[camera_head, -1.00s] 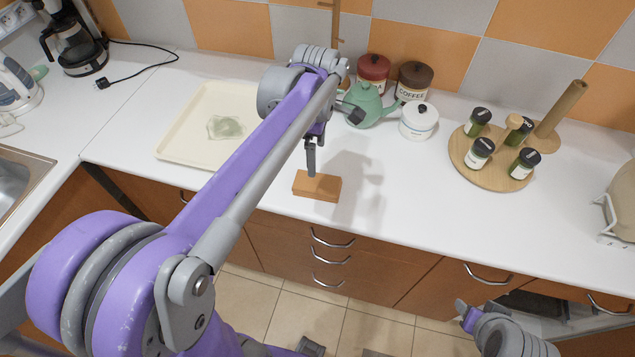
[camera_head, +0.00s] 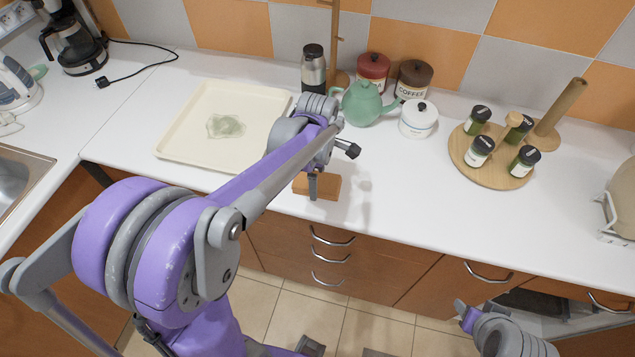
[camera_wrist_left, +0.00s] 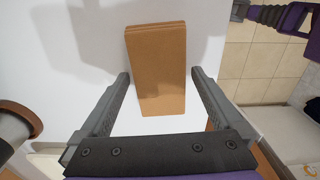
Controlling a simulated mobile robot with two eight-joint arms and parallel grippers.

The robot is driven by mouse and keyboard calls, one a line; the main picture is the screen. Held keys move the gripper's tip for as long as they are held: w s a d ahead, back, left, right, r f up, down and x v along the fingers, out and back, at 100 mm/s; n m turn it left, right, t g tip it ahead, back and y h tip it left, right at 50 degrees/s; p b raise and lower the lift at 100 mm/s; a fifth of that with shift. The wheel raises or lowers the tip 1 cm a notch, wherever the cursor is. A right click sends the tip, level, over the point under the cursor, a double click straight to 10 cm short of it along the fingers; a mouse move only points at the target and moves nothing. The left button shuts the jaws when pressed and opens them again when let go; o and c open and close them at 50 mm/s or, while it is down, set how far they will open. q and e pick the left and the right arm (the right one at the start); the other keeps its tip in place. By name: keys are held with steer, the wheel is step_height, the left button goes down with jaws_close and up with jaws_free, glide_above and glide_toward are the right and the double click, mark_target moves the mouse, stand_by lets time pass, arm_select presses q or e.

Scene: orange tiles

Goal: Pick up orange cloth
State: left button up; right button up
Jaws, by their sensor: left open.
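The orange cloth (camera_head: 329,187) is a folded, layered brown-orange block lying flat near the front edge of the white counter. In the left wrist view the cloth (camera_wrist_left: 158,60) stands lengthwise in the picture between my two fingers. My left gripper (camera_head: 312,190) is over the cloth and hides part of it in the head view. In the wrist view my left gripper (camera_wrist_left: 160,74) is open, with white gaps between each finger and the cloth. How high the fingertips are above the counter is unclear. My right gripper (camera_head: 464,312) is low in front of the drawers, away from the cloth.
A cream tray (camera_head: 180,145) lies left. A round wooden board (camera_head: 487,172) with jars stands right. The counter right of the cloth is clear.

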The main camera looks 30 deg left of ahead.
arm_select(q)
steer(key=shift+c, duration=0.3)
steer(key=c, duration=1)
step_height(320, 180, up, 10)
steer(key=shift+r, duration=0.1)
steer(key=shift+c, duration=0.2)
steer(key=o, duration=0.7)
steer(key=c, duration=0.5)
steer(key=shift+w+a, duration=0.1)
